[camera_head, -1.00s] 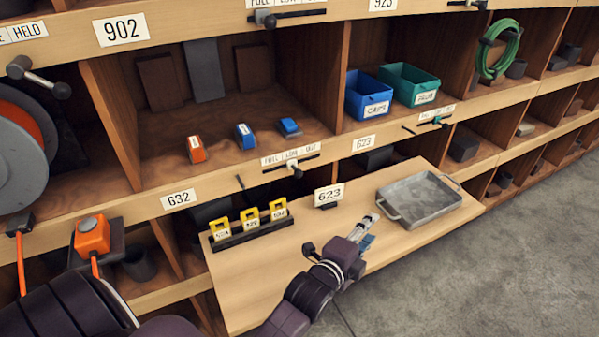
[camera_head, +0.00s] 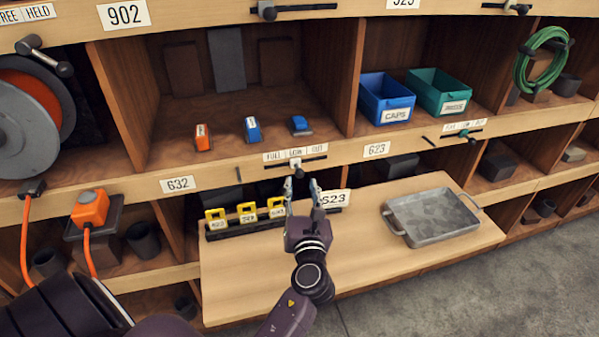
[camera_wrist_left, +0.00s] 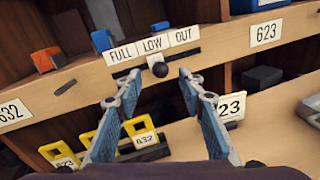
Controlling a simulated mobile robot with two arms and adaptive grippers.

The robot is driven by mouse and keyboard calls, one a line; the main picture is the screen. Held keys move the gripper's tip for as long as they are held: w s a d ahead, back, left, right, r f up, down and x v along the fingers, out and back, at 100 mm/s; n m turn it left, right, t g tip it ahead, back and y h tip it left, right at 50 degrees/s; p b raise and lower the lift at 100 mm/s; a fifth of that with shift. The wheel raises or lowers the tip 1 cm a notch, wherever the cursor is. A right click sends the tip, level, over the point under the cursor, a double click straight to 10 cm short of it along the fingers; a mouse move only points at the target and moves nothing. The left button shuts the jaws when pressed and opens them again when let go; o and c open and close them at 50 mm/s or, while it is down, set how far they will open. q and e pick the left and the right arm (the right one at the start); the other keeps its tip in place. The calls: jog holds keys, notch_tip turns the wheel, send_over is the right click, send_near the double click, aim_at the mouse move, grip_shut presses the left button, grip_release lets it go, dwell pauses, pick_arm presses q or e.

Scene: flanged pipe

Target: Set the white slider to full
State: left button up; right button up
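The white slider (camera_head: 296,164) sits on a dark horizontal track on the shelf edge, under the FULL, LOW, OUT label (camera_head: 290,154). Its dark round knob (camera_wrist_left: 160,69) sticks out towards me. The slider stands near the middle, about under LOW, in the left wrist view. My left gripper (camera_head: 302,184) is open just in front of and below the slider. In the left wrist view its two fingers (camera_wrist_left: 158,77) stand apart on either side of the knob, and I see no contact. My right gripper is not in view.
A fold-out wooden board (camera_head: 340,255) lies below, with a metal tray (camera_head: 435,218), a 623 sign (camera_head: 334,198) and yellow tags (camera_head: 247,212) in a dark rack. Blue and green bins (camera_head: 388,100) stand on the shelf. A green slider (camera_head: 465,134) is further right.

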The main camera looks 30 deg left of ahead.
aim_at(300, 176)
pick_arm(q)
jog(key=x, duration=0.6)
jog(key=shift+w+p, duration=0.1)
jog(key=shift+p, duration=0.3)
jog(key=shift+c, duration=0.4)
grip_shut()
